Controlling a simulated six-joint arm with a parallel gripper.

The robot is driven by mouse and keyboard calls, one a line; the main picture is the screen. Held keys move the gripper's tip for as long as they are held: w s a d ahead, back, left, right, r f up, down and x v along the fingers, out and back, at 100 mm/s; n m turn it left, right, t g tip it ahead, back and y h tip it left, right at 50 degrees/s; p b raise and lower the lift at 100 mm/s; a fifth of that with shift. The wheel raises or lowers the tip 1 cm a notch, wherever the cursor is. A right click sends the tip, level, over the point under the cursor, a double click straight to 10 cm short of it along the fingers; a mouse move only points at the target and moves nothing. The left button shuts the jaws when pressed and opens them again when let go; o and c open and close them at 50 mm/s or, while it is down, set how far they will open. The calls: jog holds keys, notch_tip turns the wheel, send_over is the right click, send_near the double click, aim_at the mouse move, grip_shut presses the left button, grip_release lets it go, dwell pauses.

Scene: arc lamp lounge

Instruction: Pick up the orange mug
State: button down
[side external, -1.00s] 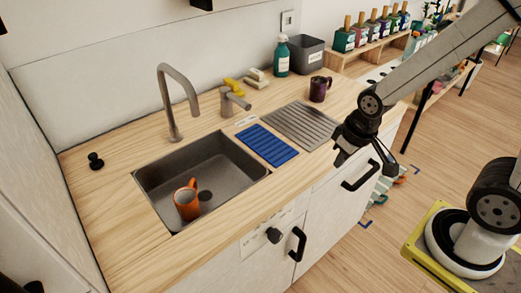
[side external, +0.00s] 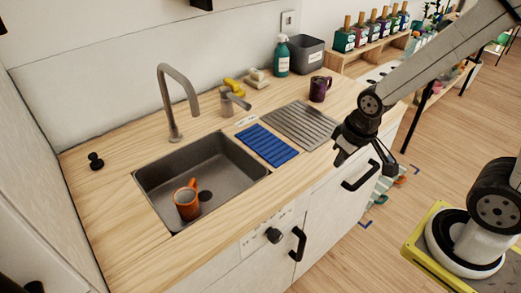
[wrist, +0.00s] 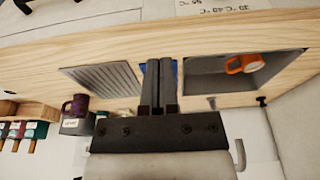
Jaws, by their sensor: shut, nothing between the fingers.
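The orange mug (side external: 187,203) stands in the grey sink basin (side external: 157,180), near its front left part. It also shows in the wrist view (wrist: 243,64), inside the basin with its handle in sight. My gripper (side external: 343,157) hangs near the counter's front edge, to the right of the blue mat and well apart from the mug. In the wrist view my gripper (wrist: 161,63) has its two fingers together, with nothing between them.
A tall faucet (side external: 166,100) stands behind the sink. A blue ridged mat (side external: 267,146), a grey draining rack (side external: 300,126) and a purple mug (side external: 320,89) are right of it. A teal bottle (side external: 281,58) and a grey bin (side external: 307,55) stand at the back.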

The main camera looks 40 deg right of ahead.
dwell(0.3)
jog(key=c, duration=0.5)
grip_release()
jog(key=shift+w, duration=0.1)
jog(key=n+t+y, duration=0.2)
jog(key=n+y, duration=0.5)
jog(key=n, duration=0.4)
send_near(190, 198)
jog(key=w+d+f, duration=0.1)
jog(key=w+d, duration=0.2)
jog(key=shift+w+a+f, duration=0.45)
jog(key=shift+w+f, duration=0.2)
jog(key=shift+w, duration=0.1)
jog(key=shift+f, duration=0.1)
jog(key=shift+x, duration=2.4)
